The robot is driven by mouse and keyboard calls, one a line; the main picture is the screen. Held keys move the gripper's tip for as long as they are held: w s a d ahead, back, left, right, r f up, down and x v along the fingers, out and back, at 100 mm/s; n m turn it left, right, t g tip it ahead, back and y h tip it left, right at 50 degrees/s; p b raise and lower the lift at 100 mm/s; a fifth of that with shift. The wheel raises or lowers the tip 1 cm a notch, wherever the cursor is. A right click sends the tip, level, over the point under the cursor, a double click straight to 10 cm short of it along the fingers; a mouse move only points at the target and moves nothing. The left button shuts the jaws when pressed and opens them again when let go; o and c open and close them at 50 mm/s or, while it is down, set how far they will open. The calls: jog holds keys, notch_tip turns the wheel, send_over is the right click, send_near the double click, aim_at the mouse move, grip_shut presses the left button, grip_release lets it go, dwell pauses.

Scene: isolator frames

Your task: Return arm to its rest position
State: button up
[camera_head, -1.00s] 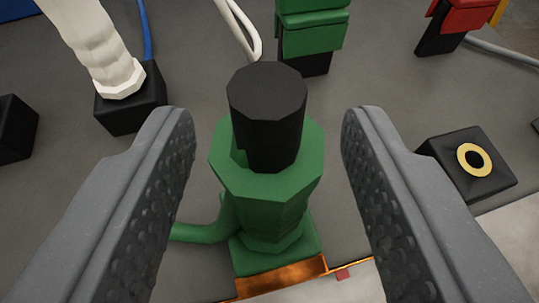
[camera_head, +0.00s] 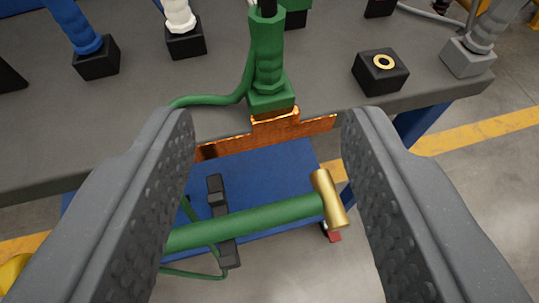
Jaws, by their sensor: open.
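My gripper (camera_head: 268,140) is open, with its two grey dimpled fingers wide apart and nothing between their tips. A green connector (camera_head: 268,60) with a black top stands upright at the table's front edge, beyond my fingertips and apart from them. A copper bracket (camera_head: 275,130) sits under its base. A green cable (camera_head: 215,100) runs from it to the left.
The grey table (camera_head: 330,85) carries a blue connector (camera_head: 78,28), a white one (camera_head: 180,15), a grey one (camera_head: 490,25) and a black block with a brass ring (camera_head: 381,72). Below are a green bar with a brass end (camera_head: 327,198) and a blue shelf (camera_head: 275,165).

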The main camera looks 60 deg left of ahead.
jog(key=shift+s+d+r, duration=0.25)
jog(key=shift+d, duration=0.1)
